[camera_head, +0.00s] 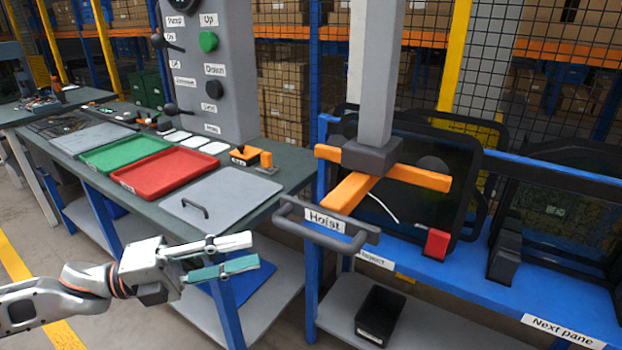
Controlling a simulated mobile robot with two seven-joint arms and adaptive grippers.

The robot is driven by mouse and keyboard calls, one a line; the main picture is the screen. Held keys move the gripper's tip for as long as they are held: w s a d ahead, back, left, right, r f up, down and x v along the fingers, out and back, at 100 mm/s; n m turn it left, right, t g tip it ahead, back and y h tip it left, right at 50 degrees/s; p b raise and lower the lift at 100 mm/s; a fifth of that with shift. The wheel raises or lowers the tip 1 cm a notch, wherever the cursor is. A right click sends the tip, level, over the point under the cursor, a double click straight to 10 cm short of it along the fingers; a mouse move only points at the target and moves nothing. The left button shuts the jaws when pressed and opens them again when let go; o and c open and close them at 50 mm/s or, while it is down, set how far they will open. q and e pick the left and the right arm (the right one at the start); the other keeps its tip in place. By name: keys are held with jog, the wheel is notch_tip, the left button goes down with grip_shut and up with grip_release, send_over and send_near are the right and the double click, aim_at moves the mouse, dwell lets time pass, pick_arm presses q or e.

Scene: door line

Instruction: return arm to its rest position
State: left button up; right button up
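My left arm (85,287) comes in from the lower left. It reaches past the front edge of the grey workbench (150,215). My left gripper (254,251) is a grey and white hand with two long fingers pointing right. The fingers are apart, with a teal pad showing on the lower one, and nothing is between them. In the picture it lies below the grey lid with a handle (222,204) and in front of a blue bench leg. My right gripper is not in view.
A green tray (122,151) and a red tray (168,171) lie on the bench. A grey control panel (210,75) stands behind. A hoist (378,160) with orange arms and a handlebar (325,226) hangs at the right before a blue rack (480,285). Floor shows at lower left.

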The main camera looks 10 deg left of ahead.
pick_arm(q)
jog(key=w+a+f+n+t+y, duration=0.1)
jog(key=w+f+n+t+y, duration=0.2)
jog(key=f+n, duration=0.7)
jog(key=f+n+t+y, duration=0.4)
jog(key=f+n+y, duration=0.25)
jog(key=f, duration=0.45)
jog(key=s+f+n+g+y, duration=0.1)
jog(key=s+f+n, duration=0.3)
jog(key=f, duration=0.3)
jog(key=s+d+f+n+g+y, duration=0.1)
jog(key=s+f+n+g+y, duration=0.1)
jog(key=s+f+n, duration=0.2)
jog(key=s+f+n+g+y, duration=0.1)
jog(key=s+f+n, duration=0.3)
jog(key=f, duration=0.7)
jog(key=shift+s+d+g+y, duration=0.4)
jog(key=shift+s+y, duration=0.2)
jog(key=shift+y, duration=0.15)
jog(key=shift+o, duration=0.5)
